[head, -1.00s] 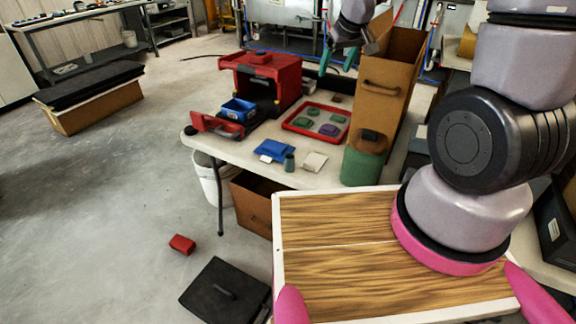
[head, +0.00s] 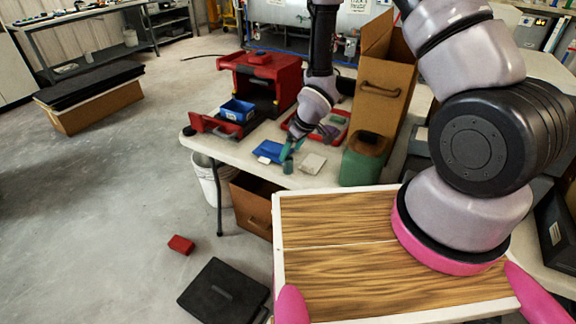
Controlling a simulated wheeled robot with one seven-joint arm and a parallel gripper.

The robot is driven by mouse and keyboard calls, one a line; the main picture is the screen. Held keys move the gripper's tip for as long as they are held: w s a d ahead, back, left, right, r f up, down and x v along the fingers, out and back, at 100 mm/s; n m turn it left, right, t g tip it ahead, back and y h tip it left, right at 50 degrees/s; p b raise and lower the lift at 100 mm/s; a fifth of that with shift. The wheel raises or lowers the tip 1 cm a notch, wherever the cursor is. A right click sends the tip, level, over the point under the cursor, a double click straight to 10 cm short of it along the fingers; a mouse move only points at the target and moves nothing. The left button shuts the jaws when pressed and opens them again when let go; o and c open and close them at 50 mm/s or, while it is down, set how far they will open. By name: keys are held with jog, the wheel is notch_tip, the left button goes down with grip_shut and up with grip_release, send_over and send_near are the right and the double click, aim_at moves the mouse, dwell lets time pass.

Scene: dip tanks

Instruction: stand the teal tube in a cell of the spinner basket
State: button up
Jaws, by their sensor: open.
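The teal tube (head: 288,166) looks like a small dark teal cylinder standing upright near the front edge of the white table. I cannot pick out the spinner basket with certainty in this view.
A blue packet (head: 269,150) lies left of the tube and a beige block (head: 312,163) right of it. A green canister (head: 363,160), a tall brown box (head: 381,98), a red tray (head: 344,120) and a red cabinet (head: 262,72) stand around. A white table (head: 330,178) carries them.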

aim_at(288, 158)
jog(key=x, duration=0.5)
jog(key=shift+w+d+f, duration=0.1)
jog(key=shift+d+f, duration=0.05)
jog(key=shift+f, duration=0.2)
grip_shut()
jog(key=shift+r, duration=0.2)
